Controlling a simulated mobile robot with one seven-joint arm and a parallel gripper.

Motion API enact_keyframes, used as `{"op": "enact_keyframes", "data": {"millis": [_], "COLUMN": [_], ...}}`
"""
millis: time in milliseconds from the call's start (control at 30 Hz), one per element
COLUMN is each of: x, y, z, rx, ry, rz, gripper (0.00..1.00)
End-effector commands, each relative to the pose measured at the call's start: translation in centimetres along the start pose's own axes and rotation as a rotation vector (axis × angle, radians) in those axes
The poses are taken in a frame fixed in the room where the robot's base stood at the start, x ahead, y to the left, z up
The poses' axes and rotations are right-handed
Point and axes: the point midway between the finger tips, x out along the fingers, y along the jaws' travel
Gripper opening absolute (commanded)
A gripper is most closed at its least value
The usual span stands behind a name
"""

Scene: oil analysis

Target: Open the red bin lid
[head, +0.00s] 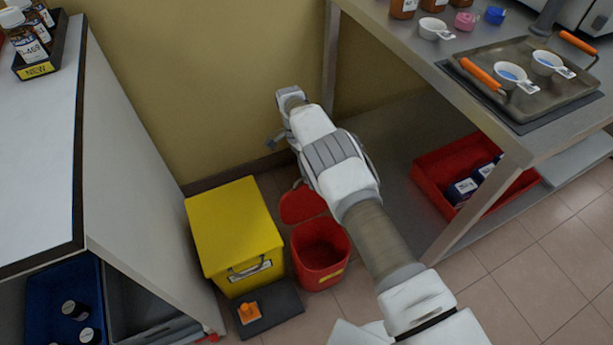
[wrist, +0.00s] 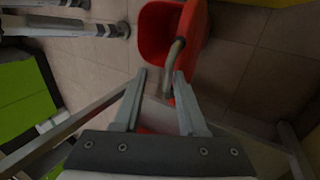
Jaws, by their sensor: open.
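The red bin (head: 321,262) stands on the floor in the head view, with its mouth open and its inside showing. Its red lid (head: 302,204) is raised at the far side of the bin, partly behind my arm. In the wrist view, my gripper (wrist: 160,80) is open, with its two fingers apart. A red hollow part of the bin (wrist: 160,28) lies beyond the fingertips. A curved grey-brown bar (wrist: 174,65) shows close to the fingertips, nearer the right one; I cannot tell whether they touch. In the head view my fingers are mostly hidden by the arm.
A yellow box (head: 232,228) stands left of the bin, with a dark pad (head: 283,297) bearing an orange item in front. A white-topped bench (head: 40,150) is at the left. A metal table (head: 455,85) and a red crate (head: 430,170) below it are at the right.

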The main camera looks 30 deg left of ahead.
Motion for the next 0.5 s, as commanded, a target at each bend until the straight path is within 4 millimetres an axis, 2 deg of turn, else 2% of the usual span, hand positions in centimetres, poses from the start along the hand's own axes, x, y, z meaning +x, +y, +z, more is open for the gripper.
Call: {"op": "enact_keyframes", "data": {"millis": [167,267,433,500], "x": [-0.3,-1.4,-4.5,-4.2], "y": [0.2,0.7,2.4,2.9], "z": [-0.1,-0.1,-0.1,-0.8], "rx": [0.001,0.001,0.001,0.003], "ry": [0.001,0.001,0.001,0.0], "rz": [0.0,-0.001,0.0,0.003], "gripper": [0.42,0.42,0.42,0.42]}}
